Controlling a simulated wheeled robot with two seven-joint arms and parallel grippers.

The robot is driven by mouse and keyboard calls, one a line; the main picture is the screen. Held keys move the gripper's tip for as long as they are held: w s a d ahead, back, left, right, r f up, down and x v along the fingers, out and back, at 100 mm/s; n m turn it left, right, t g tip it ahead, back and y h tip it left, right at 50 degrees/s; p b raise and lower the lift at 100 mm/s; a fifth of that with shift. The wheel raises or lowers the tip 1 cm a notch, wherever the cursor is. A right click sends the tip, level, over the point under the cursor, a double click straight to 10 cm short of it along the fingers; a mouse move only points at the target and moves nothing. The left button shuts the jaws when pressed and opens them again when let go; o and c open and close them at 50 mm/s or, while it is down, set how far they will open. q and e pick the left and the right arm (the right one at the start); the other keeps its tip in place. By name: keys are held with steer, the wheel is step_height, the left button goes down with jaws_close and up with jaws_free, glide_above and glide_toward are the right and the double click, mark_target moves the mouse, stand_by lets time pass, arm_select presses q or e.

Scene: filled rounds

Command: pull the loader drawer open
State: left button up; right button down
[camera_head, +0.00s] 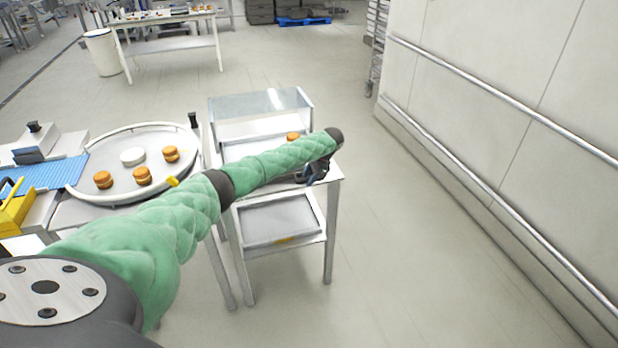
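The loader (262,104) seems to be the pale box-like unit with a clear upright panel, on a metal stand in the middle of the head view. Its front and any drawer handle are largely hidden behind my green-sleeved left arm. I cannot tell how far the drawer is open. My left gripper (317,174) is small and dark, at the stand's right front corner, pointing down. Its fingers are partly hidden by the wrist, so their opening is unclear. An orange-brown round (293,136) shows just above the arm. My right gripper is out of view.
A round turntable (110,194) left of the stand carries several rounds and a white disc. A grey tray (279,220) lies on the stand's lower shelf. A wall with metal rails (480,85) runs along the right. The floor between stand and wall is clear.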

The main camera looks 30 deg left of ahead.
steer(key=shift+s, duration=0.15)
